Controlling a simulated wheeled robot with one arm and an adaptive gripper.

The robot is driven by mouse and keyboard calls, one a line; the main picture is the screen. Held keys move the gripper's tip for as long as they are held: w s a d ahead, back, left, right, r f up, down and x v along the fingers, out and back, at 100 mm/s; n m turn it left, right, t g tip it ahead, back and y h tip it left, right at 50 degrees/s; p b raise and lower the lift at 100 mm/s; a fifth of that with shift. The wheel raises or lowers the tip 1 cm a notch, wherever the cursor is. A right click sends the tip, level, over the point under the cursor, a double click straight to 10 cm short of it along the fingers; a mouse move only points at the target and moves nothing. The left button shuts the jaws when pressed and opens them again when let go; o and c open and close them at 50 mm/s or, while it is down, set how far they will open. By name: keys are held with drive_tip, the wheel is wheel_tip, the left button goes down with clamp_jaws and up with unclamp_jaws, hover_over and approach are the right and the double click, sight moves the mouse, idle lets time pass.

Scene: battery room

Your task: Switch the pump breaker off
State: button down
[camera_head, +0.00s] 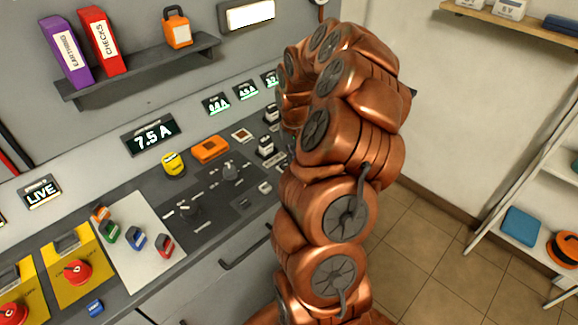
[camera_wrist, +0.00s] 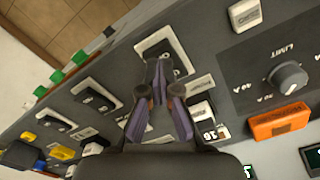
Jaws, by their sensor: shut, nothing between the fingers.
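More similar switches run down to the left, a middle one (camera_wrist: 97,98) and a farther one (camera_wrist: 55,122). Their labels are too small to read, so I cannot tell which is the pump breaker. In the head view my arm hides the gripper; two black-and-white switches (camera_head: 265,147) show left of the arm.
An orange block (camera_wrist: 280,121) and a LIMIT knob (camera_wrist: 288,78) sit right of the gripper. In the head view, a yellow object (camera_head: 173,164), colored blocks and red rotary switches (camera_head: 72,272) occupy the console's left. A shelf (camera_head: 140,72) overhangs behind. The tiled floor at right is clear.

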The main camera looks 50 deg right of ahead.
drive_tip(key=shift+f+b, duration=0.9)
drive_tip(key=shift+f, duration=0.3)
idle(0.8)
drive_tip(key=shift+r, duration=3.55)
